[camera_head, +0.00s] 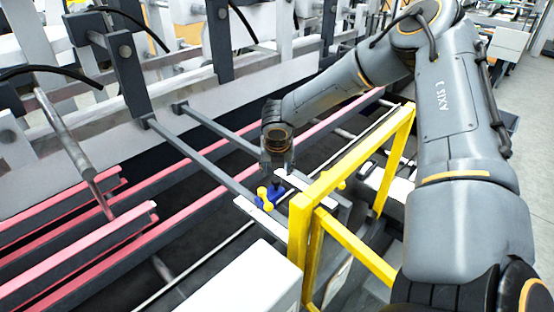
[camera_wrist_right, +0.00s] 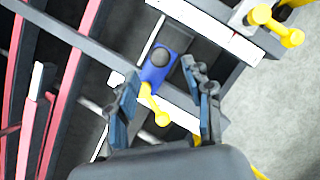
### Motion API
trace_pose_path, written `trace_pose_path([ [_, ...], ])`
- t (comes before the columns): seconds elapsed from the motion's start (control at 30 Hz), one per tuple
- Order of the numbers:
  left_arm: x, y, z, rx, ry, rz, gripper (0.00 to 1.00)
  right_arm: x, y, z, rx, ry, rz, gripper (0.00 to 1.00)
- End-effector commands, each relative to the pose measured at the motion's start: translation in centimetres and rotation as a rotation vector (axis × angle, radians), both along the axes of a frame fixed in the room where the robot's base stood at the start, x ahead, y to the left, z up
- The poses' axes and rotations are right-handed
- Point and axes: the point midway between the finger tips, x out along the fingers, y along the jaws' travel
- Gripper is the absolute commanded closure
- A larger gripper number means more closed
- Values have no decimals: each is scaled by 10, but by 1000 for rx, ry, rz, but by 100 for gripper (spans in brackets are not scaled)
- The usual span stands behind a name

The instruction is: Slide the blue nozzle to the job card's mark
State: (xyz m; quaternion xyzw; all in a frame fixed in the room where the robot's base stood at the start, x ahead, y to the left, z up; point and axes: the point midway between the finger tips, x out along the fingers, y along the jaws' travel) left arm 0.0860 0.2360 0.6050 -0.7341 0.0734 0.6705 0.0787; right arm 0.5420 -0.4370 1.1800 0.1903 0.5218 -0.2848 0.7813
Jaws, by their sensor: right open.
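The blue nozzle (camera_head: 276,191) sits on a grey crossbar near the yellow frame, with a yellow knob on its near side. In the right wrist view the blue nozzle (camera_wrist_right: 158,66) has a dark round top, and its yellow handle (camera_wrist_right: 153,102) points toward my gripper. My right gripper (camera_head: 277,172) is directly over the nozzle. In the right wrist view the open fingers (camera_wrist_right: 166,88) stand on either side of the yellow handle, with a visible gap. I cannot make out the job card or its mark. My left gripper is out of view.
A yellow guard frame (camera_head: 345,172) stands right of the nozzle, close to my right arm. White strips (camera_head: 262,217) lie along the bars. Another yellow knob (camera_wrist_right: 277,25) is on the neighbouring bar. Red-edged rails (camera_head: 75,250) run at left, and a white box (camera_head: 240,285) stands in front.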

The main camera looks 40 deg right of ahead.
Motion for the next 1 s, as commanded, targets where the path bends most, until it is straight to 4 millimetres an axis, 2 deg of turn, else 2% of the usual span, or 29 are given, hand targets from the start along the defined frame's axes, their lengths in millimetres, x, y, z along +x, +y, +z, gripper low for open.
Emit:
trace_pose_path([
  [0.1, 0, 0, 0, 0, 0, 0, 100, -7, 6, 24, 2, -4, 0, 49],
  [0.2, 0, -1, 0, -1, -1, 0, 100, -12, 11, 40, 1, -4, 0, 49],
  [0.4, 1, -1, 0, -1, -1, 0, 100, -18, 15, 57, 2, 0, -1, 49],
  [1.0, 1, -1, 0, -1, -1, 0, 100, -20, 16, 60, 1, 1, 0, 49],
])
